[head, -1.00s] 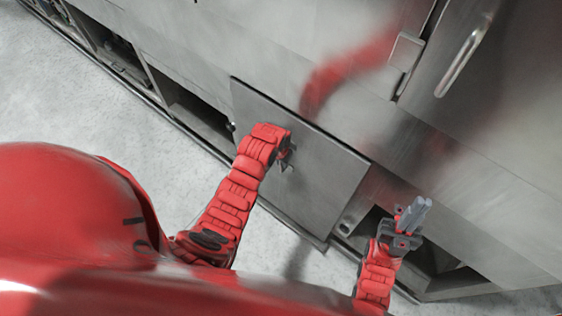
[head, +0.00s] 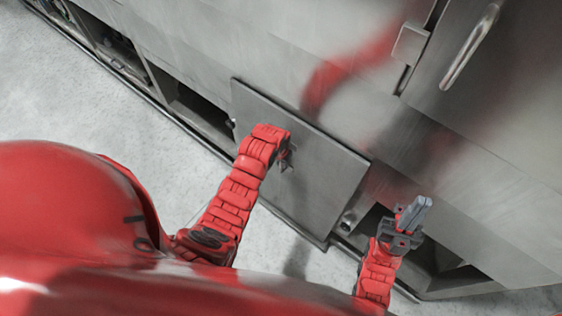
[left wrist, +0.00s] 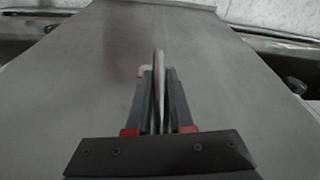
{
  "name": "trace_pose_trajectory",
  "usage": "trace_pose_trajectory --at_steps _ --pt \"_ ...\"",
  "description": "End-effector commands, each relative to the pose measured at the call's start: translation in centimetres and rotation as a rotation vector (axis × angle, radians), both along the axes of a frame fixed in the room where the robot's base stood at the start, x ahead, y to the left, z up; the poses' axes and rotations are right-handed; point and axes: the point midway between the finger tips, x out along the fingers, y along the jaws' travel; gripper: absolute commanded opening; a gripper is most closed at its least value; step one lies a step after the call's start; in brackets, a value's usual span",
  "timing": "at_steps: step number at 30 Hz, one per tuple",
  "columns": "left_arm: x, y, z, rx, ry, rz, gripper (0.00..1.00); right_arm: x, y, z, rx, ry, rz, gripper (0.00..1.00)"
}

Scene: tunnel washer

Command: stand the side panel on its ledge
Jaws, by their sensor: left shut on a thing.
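The side panel (head: 322,178) is a flat grey metal plate. In the head view it stands tilted against the lower front of the washer, in front of its low openings. My left gripper (head: 286,157) is at the middle of the panel's face. In the left wrist view its fingers (left wrist: 158,95) are shut on the panel's handle (left wrist: 158,70), a thin upright bar, and the panel (left wrist: 80,70) fills most of the picture. The ledge under the panel cannot be made out. My right gripper (head: 412,217) is empty beside the panel's right end, with its fingers close together.
The washer's steel front (head: 270,50) rises behind the panel. A door with a bar handle (head: 469,45) is at upper right. Open low bays show to the left (head: 190,103) and right (head: 440,262) of the panel. The pale floor (head: 70,95) at left is clear.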

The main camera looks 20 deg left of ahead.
Motion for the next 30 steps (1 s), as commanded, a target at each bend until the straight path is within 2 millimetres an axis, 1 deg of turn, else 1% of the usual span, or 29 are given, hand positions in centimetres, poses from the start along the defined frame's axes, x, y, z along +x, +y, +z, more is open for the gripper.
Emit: trace_pose_trajectory --at_steps 1,11,12,17,18,26,30 --pt "0.26 -0.03 0.3 0.0 -0.007 -0.001 0.0 0.0 0.0 0.07 0.0 0.0 0.0 0.0" --pt "0.26 -0.03 0.31 0.0 -0.007 -0.001 0.0 -0.01 0.0 0.07 0.0 0.0 0.0 0.0" --pt "0.26 -0.03 0.31 0.0 -0.007 -0.001 0.23 0.0 -0.01 0.08 0.0 0.0 0.0 0.0" --pt "0.17 -0.01 0.22 0.0 -0.005 0.0 0.52 0.0 0.0 0.06 0.0 0.0 0.0 0.0" --pt "0.15 -0.01 0.2 0.0 -0.005 0.0 0.55 0.0 0.0 0.06 0.0 0.0 0.0 0.0" --pt "0.01 0.02 0.04 0.0 -0.001 0.0 0.55 0.0 0.0 -0.02 0.0 0.0 0.0 0.0" --pt "0.04 0.01 0.63 -0.001 -0.005 0.0 0.55 0.0 0.0 -0.19 0.0 0.0 0.0 0.0"
